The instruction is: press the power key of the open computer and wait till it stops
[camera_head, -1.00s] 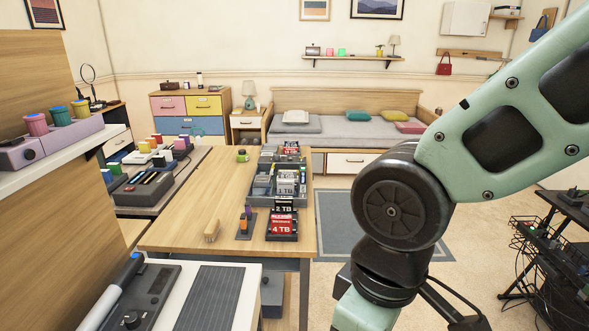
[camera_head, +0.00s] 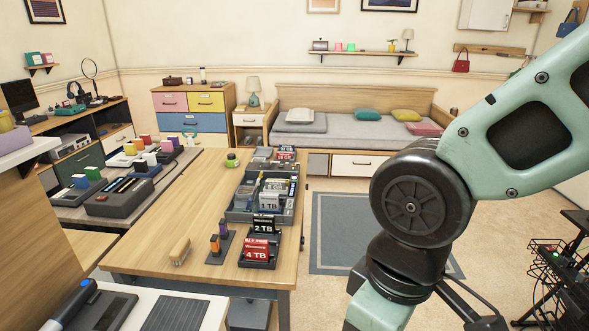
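My arm fills the right of the head view, with its pale green link and black joint in front of the floor and rug. My gripper is not in view; the arm runs out of the bottom edge. I cannot make out a power key. No thing in view is clearly the open computer. A dark metal rack (camera_head: 541,262) at the right edge holds cables and a small green light, and is cut off by the frame. A dark monitor (camera_head: 20,97) stands on the far left desk.
A wooden table (camera_head: 200,222) in the middle bears a grey tray (camera_head: 238,217) of boxed parts, with drive boxes marked 2 TB (camera_head: 264,225) and 4 TB (camera_head: 257,250). A white worktop (camera_head: 205,315) is close in front. Bare floor (camera_head: 500,235) lies to the right.

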